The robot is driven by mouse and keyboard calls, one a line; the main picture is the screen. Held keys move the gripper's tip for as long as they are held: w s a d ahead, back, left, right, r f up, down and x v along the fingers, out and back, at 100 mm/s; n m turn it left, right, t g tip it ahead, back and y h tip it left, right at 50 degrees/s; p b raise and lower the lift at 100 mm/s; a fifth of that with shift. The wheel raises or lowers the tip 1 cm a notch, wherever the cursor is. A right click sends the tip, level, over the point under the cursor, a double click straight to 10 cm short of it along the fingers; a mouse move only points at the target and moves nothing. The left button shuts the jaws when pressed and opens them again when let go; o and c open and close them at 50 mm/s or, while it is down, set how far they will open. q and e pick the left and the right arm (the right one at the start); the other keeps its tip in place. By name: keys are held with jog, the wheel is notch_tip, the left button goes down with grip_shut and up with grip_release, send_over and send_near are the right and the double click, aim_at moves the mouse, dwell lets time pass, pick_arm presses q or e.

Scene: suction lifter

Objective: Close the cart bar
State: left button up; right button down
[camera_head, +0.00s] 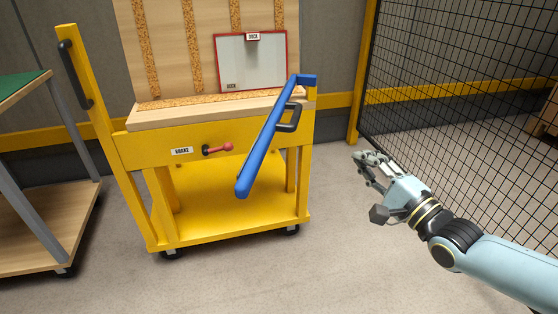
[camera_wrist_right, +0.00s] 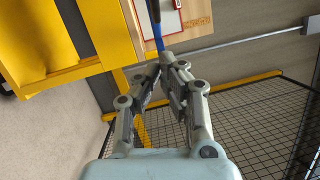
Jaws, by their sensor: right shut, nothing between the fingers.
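The yellow cart (camera_head: 145,152) stands left of centre in the head view. Its blue bar (camera_head: 262,142) hangs from the cart's right post and swings out toward me, its free end low and away from the cart front. A black handle (camera_head: 290,118) is on the bar's right side. In the right wrist view a narrow part of the blue bar (camera_wrist_right: 157,30) shows beyond the fingertips. My right gripper (camera_head: 370,156) is to the right of the bar, apart from it, shut and empty; it also shows in the wrist view (camera_wrist_right: 163,68). My left gripper is not in view.
A whiteboard (camera_head: 250,65) stands upright on the cart's wooden deck. A red-knobbed lever (camera_head: 218,149) is on the cart front. A green-topped table (camera_head: 22,84) is at the left. A black mesh fence (camera_head: 460,100) runs along the right. Floor between cart and fence is clear.

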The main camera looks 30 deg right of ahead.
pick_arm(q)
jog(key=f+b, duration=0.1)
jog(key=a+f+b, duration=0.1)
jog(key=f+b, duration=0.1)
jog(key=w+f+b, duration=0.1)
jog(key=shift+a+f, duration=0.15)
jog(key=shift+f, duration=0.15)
pick_arm(e)
jog(key=w+a+r+n, duration=0.1)
jog(key=w+a, duration=0.3)
jog(key=w, duration=0.9)
jog(key=shift+a+y, duration=0.2)
jog(key=shift+y, duration=0.2)
jog(key=shift+w, duration=0.1)
